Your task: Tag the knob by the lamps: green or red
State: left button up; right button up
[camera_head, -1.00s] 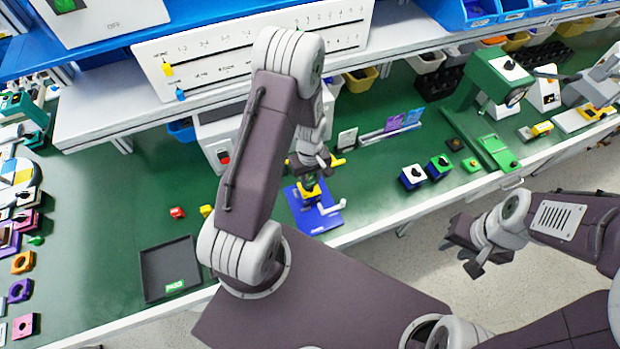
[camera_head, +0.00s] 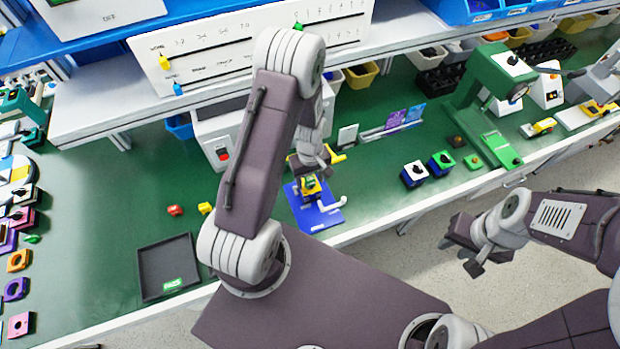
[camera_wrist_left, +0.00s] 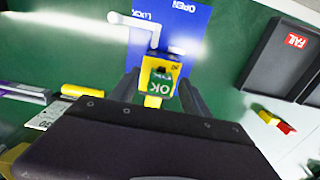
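A yellow switch block (camera_head: 310,186) sits on a blue plate (camera_head: 325,217) with a white lever (camera_head: 332,204). In the left wrist view the block (camera_wrist_left: 163,62) has a small dark spot and a green OK tag (camera_wrist_left: 161,85) at its face. The fingers of my left gripper (camera_wrist_left: 160,95) stand on either side of it, with gaps showing; the palm hides the near part. I cannot tell whether the tag is fastened. My right gripper (camera_head: 474,250) appears open and empty over the floor. No lit lamp can be made out.
A dark tray with a green label (camera_head: 167,267) lies on the left of the green bench. A dark tray with a red FAIL label (camera_wrist_left: 297,41) shows in the wrist view. Two blue-based switches (camera_head: 427,169) and a green press (camera_head: 492,85) stand to the right.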

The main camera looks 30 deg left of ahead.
aim_at(310, 179)
pick_arm(q)
jog(key=shift+r, duration=0.1)
notch_tip(310, 179, up, 9)
jog(key=shift+b, duration=0.3)
dwell(0.5)
notch_tip(310, 179, up, 9)
jog(key=p, duration=0.8)
